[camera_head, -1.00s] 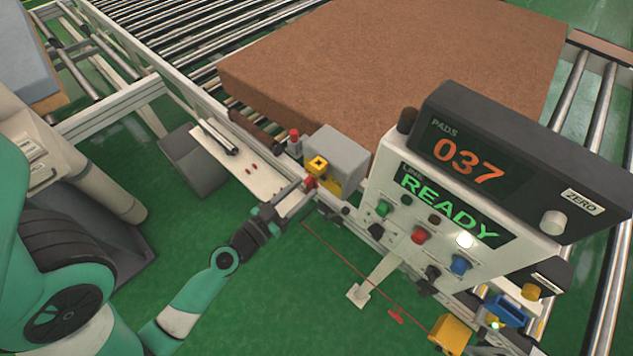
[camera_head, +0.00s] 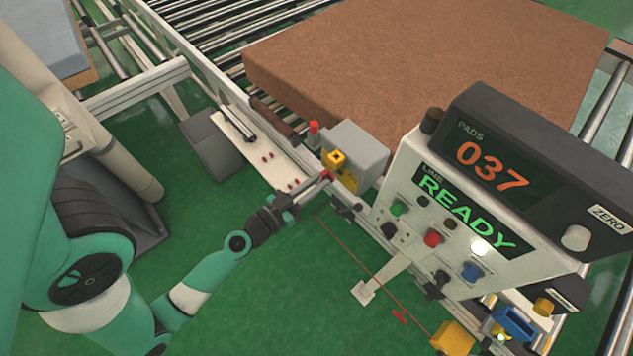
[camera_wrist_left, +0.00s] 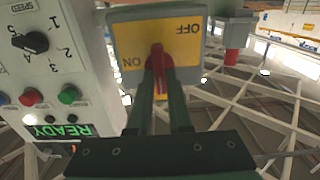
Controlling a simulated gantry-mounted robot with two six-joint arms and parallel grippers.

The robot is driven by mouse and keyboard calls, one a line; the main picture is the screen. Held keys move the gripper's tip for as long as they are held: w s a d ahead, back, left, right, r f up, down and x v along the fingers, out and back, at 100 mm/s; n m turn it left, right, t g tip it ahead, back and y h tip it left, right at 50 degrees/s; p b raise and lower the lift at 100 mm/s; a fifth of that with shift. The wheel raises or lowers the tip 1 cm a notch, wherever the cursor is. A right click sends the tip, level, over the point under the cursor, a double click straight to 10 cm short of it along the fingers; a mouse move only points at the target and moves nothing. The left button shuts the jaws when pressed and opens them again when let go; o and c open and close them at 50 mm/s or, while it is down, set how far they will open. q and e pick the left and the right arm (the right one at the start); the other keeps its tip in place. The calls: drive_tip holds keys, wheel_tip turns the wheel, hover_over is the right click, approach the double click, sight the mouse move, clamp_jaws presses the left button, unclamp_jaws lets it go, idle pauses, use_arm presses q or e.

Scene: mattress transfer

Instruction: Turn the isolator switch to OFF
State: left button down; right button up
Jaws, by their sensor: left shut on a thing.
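The isolator switch is a grey box (camera_head: 361,150) with a yellow front plate (camera_head: 346,181) and a red handle (camera_head: 327,174). It stands beside the conveyor rail. In the left wrist view its yellow plate (camera_wrist_left: 135,42) appears upside down, with OFF at the upper right and ON at the lower left. The red handle (camera_wrist_left: 158,58) shows at the plate's lower middle, between the two fingers. My left gripper (camera_head: 318,182) is shut on the red handle; the fingers hide part of it. My right gripper is not in view.
The control console (camera_head: 400,180) reads READY and stands close to the right of the switch. A brown mattress pad (camera_head: 430,60) lies on the rollers behind. A red cord (camera_head: 360,262) runs to a yellow box (camera_head: 453,337). Green floor (camera_head: 270,300) is open in front.

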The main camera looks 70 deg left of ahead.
use_arm(q)
drive_tip(key=n, duration=1.7)
drive_tip(key=shift+s+a+f+n+b, duration=0.15)
drive_tip(key=shift+a+f+n+b, duration=0.15)
drive_tip(key=shift+f+n+b, duration=0.1)
idle(0.4)
drive_tip(key=c, duration=0.8)
unclamp_jaws()
drive_tip(key=shift+c, duration=0.2)
drive_tip(key=shift+r, duration=0.1)
